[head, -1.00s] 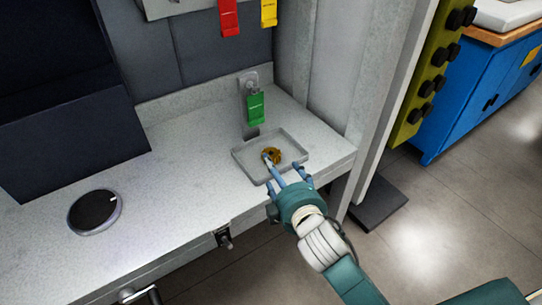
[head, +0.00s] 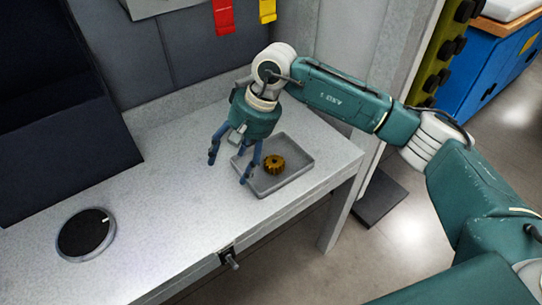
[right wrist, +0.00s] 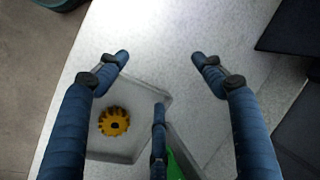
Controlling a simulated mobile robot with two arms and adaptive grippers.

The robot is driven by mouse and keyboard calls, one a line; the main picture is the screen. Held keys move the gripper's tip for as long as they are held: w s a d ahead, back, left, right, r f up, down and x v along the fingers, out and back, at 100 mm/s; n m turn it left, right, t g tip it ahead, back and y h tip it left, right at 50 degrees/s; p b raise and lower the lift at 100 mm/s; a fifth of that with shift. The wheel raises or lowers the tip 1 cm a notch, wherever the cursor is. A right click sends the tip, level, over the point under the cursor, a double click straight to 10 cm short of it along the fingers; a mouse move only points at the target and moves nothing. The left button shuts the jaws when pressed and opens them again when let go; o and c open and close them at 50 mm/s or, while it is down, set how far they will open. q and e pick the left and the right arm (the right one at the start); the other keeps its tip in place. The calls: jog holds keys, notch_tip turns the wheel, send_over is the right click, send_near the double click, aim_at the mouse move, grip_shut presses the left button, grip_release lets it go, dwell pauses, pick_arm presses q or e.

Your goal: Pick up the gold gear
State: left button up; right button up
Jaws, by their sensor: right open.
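The gold gear (head: 274,164) lies flat in a shallow grey tray (head: 306,160) on the workbench. It also shows in the right wrist view (right wrist: 114,122), left of centre, with its dark centre hole facing up. My right gripper (head: 229,170) is open and empty above the bench, at the left side of the tray. In the right wrist view its fingers (right wrist: 158,62) are spread wide, and the gear lies toward the left finger, not centred between them. My left gripper is not in view.
A round black disc (head: 86,235) lies on the bench at the left. A dark box-like panel (head: 65,150) stands behind it. Red (head: 223,16) and yellow (head: 267,10) tags hang at the back. A green object (right wrist: 174,165) shows partly beside the tray. The bench's front middle is clear.

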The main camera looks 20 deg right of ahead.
jog(key=w+d+r+n+h, duration=0.15)
jog(key=w+d+h, duration=0.25)
jog(key=d, duration=0.7)
jog(key=p, duration=0.1)
send_over(274, 161)
jog(key=shift+t, duration=0.3)
jog(key=f, duration=0.4)
jog(key=shift+s+f, duration=0.2)
jog(key=shift+f, duration=0.05)
notch_tip(274, 161, down, 5)
jog(key=p, duration=0.3)
jog(key=shift+d, duration=0.1)
jog(key=shift+f, duration=0.25)
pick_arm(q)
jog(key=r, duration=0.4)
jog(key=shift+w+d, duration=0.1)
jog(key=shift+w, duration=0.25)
pick_arm(e)
jog(key=shift+w+r, duration=0.1)
grip_shut()
jog(key=shift+w+r, duration=0.1)
jog(key=shift+r, duration=0.45)
pick_arm(q)
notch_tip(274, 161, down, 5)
jog(key=b, duration=0.4)
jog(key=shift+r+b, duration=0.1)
jog(key=shift+b, duration=0.3)
pick_arm(e)
notch_tip(274, 161, up, 19)
